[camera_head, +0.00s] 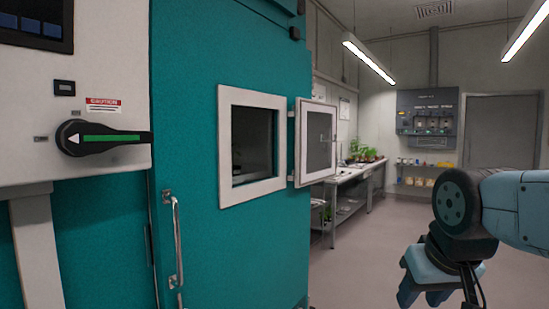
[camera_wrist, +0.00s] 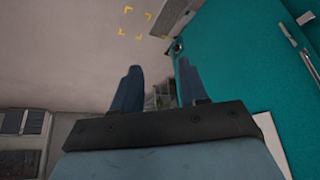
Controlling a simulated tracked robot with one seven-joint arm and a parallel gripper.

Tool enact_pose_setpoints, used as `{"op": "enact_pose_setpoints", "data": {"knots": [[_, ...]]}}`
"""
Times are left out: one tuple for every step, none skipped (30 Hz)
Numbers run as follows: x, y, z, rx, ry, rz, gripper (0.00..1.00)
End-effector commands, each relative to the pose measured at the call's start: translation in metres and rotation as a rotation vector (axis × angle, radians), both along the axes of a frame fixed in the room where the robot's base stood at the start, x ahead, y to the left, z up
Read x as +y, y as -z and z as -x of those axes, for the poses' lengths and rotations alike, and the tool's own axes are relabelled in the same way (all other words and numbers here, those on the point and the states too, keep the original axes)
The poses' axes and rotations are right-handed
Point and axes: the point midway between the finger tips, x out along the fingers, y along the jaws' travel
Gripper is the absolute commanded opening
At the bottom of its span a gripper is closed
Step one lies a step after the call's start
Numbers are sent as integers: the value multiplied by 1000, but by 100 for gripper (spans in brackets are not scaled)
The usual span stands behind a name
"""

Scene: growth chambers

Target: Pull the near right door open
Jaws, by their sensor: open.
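A large teal chamber door (camera_head: 198,125) stands at the left of the head view and looks shut. A vertical metal handle (camera_head: 177,240) sits low near its left edge. A white-framed window (camera_head: 223,150) is set in the door, and its small hatch (camera_head: 300,145) stands swung open to the right. My gripper (camera_head: 422,292) hangs at the lower right, pointing down, well apart from the handle. In the wrist view my gripper (camera_wrist: 157,70) is open with nothing between its fingers. The teal door (camera_wrist: 235,45) with a metal handle (camera_wrist: 288,34) shows to its right.
Left of the door is a white panel (camera_head: 50,110) with a black lever (camera_head: 95,138). A bench with plants (camera_head: 350,172) and a grey wall unit (camera_head: 427,112) stand farther back. The floor (camera_head: 350,260) between door and gripper looks clear.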

Motion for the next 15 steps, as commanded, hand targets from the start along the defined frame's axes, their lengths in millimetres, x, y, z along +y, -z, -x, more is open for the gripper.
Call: {"op": "enact_pose_setpoints", "data": {"knots": [[0, 0, 0, 0, 0, 0, 43], [0, 0, 0, 0, 0, 0, 43], [0, -1, -1, -2, 0, 1, 43], [0, -1, -3, -5, -1, 4, 43], [0, -2, -6, -11, -2, 9, 43], [1, -3, -12, -22, -4, 17, 43], [1, -4, -19, -33, -8, 26, 43], [2, -5, -26, -47, -12, 37, 43], [3, -7, -38, -70, -20, 53, 43], [5, -9, -49, -91, -28, 67, 43], [7, -11, -60, -112, -36, 79, 43], [10, -14, -76, -146, -51, 98, 43], [14, -16, -88, -172, -63, 109, 43], [18, -18, -100, -196, -76, 120, 43], [23, -20, -116, -230, -96, 133, 43]]}}
